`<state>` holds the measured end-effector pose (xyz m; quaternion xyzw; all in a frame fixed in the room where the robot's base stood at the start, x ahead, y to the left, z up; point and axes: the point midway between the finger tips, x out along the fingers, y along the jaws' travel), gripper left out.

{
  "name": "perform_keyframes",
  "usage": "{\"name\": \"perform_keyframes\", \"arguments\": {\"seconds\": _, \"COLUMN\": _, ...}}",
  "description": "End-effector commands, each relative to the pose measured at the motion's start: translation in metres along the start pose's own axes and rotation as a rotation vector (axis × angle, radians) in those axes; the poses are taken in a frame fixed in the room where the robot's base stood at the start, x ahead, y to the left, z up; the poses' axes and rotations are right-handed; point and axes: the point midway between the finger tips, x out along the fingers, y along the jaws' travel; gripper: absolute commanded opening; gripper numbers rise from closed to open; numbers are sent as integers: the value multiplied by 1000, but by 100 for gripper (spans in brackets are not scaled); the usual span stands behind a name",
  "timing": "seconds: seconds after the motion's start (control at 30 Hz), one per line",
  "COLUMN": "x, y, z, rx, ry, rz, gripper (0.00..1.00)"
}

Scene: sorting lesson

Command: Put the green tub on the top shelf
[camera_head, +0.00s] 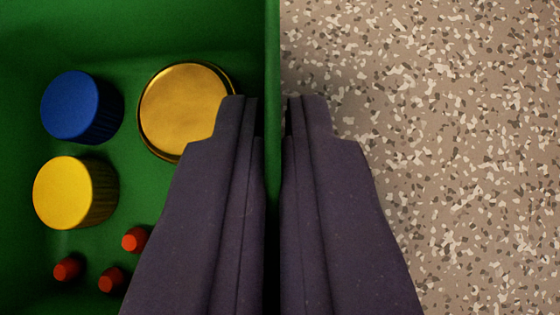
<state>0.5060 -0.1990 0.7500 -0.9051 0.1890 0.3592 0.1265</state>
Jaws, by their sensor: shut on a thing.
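The green tub (180,35) fills the left half of the view, seen from above. Its right wall (272,60) runs straight up the middle of the picture. My gripper (272,105) is shut on this wall, one dark finger inside the tub and one outside. Inside the tub lie a blue ribbed cylinder (70,105), a yellow ribbed cylinder (62,193), a round gold lid-like disc (185,108) and several small red pieces (68,268). The left finger partly covers the space beside the disc. The top shelf is not in view.
A speckled beige surface (450,140) fills the right side, well below the tub's rim as far as I can tell. It is bare where it shows. No obstacle shows on that side.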

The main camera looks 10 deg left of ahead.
Motion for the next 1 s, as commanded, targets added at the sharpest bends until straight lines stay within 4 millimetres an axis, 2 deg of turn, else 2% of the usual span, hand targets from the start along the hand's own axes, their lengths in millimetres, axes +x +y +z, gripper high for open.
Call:
{"name": "perform_keyframes", "arguments": {"seconds": 0.17, "x": 2, "y": 0, "z": 2, "rx": 0, "ry": 0, "rz": 0, "gripper": 0}}
{"name": "perform_keyframes", "arguments": {"seconds": 0.2, "x": 1, "y": 0, "z": 1, "rx": 0, "ry": 0, "rz": 0, "gripper": 16}}
{"name": "perform_keyframes", "arguments": {"seconds": 0.27, "x": 1, "y": 0, "z": 1, "rx": 0, "ry": -1, "rz": 0, "gripper": 30}}
{"name": "perform_keyframes", "arguments": {"seconds": 0.3, "x": 1, "y": 0, "z": 1, "rx": 0, "ry": 0, "rz": 0, "gripper": 33}}
{"name": "perform_keyframes", "arguments": {"seconds": 0.63, "x": -3, "y": 0, "z": -2, "rx": 0, "ry": -1, "rz": 0, "gripper": 33}}
{"name": "perform_keyframes", "arguments": {"seconds": 0.77, "x": -23, "y": 0, "z": -3, "rx": 0, "ry": -1, "rz": 0, "gripper": 33}}
{"name": "perform_keyframes", "arguments": {"seconds": 1.0, "x": -81, "y": 0, "z": -4, "rx": 1, "ry": 0, "rz": 1, "gripper": 33}}
